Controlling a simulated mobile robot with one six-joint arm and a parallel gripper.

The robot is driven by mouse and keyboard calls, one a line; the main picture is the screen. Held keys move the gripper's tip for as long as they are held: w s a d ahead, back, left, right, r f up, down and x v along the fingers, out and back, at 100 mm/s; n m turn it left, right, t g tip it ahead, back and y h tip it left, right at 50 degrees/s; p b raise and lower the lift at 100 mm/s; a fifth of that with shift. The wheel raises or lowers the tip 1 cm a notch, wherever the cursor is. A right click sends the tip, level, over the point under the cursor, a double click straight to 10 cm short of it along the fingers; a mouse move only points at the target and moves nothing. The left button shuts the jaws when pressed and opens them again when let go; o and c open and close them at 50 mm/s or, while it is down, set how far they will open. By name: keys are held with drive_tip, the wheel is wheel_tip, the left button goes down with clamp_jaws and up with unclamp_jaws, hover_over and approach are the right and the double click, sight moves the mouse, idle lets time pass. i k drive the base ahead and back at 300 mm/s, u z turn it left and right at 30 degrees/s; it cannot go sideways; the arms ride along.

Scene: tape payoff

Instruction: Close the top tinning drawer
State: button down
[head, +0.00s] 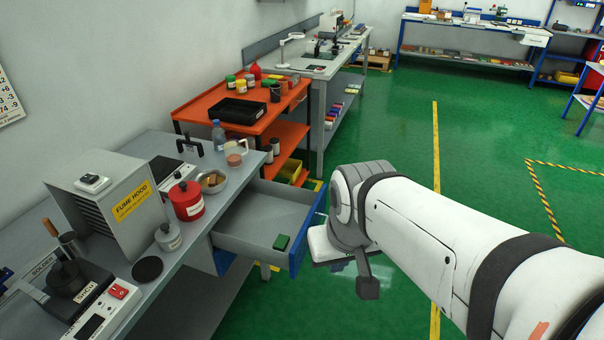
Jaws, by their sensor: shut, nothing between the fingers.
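The top tinning drawer (250,222) is pulled out from the grey bench, to the right. Its grey inside is visible, and its blue front (303,240) faces the aisle. A small green block (281,242) lies on the drawer floor near the front. My gripper (322,246) is shut and empty, just outside the drawer front at its right. My wrist and arm partly hide it. I cannot tell if it touches the front.
The bench top (215,205) holds a fume hood (125,195), a red canister (186,201), a bowl (211,181) and a bottle (218,135). An orange cart (190,106) stands beyond the drawer. Green floor (400,135) right of the drawer is open.

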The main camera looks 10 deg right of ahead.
sight(250, 228)
drive_tip(key=z, duration=0.05)
drive_tip(key=i, duration=1)
drive_tip(key=u, duration=0.05)
